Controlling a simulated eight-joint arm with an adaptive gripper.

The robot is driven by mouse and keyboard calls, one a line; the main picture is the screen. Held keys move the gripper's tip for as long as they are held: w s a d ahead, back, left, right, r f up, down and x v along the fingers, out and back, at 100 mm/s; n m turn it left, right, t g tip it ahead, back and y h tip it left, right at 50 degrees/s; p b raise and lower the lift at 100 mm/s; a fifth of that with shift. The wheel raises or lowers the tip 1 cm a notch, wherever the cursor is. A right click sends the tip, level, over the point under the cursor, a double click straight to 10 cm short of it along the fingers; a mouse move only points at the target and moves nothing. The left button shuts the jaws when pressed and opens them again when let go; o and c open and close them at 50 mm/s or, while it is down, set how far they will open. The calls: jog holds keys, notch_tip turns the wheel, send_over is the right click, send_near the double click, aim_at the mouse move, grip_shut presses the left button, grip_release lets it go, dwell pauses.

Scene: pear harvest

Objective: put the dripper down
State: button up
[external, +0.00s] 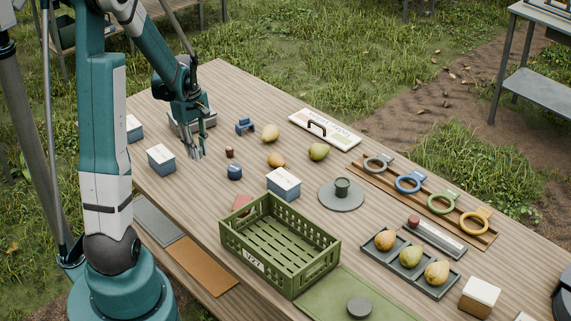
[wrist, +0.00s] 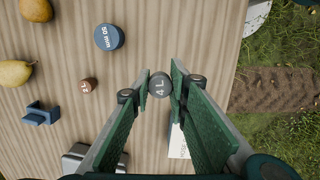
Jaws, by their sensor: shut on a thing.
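My gripper (external: 196,154) is low over the left part of the wooden table. In the wrist view its two green fingers (wrist: 160,88) are closed on a small dark grey round dripper marked "4 L" (wrist: 160,86). The external view does not clearly show the held dripper or whether it touches the table. A small brown dripper marked "2 L" (wrist: 88,86) stands on the table to the left in the wrist view; it also shows in the external view (external: 229,152), right of my gripper.
A blue "50 mm" cap (external: 235,172), a blue bracket (external: 245,126) and pears (external: 270,132) stand to the right. White-lidded boxes (external: 161,158) and a grey box (external: 205,122) are near the gripper. A green crate (external: 255,255) is nearer the front. Bare wood lies between them.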

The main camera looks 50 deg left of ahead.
jog(key=shift+w+a, duration=0.1)
jog(key=w+a+r+n+p, duration=0.1)
jog(key=w+a+r+n, duration=0.1)
jog(key=w+a+n, duration=0.3)
jog(key=w+a+r+n+t+y+p, duration=0.1)
jog(key=w+a+n, duration=0.4)
jog(key=a, duration=0.9)
jog(key=w+a+r+n+p, duration=0.3)
jog(key=w+a+r+n, duration=0.1)
jog(key=a, duration=0.5)
jog(key=w+n, duration=0.1)
jog(key=n, duration=0.1)
jog(key=shift+w+a+n, duration=0.25)
jog(key=shift+a+n, duration=0.15)
jog(key=shift+f, duration=3.05)
jog(key=shift+f, duration=1.9)
jog(key=shift+f, duration=0.15)
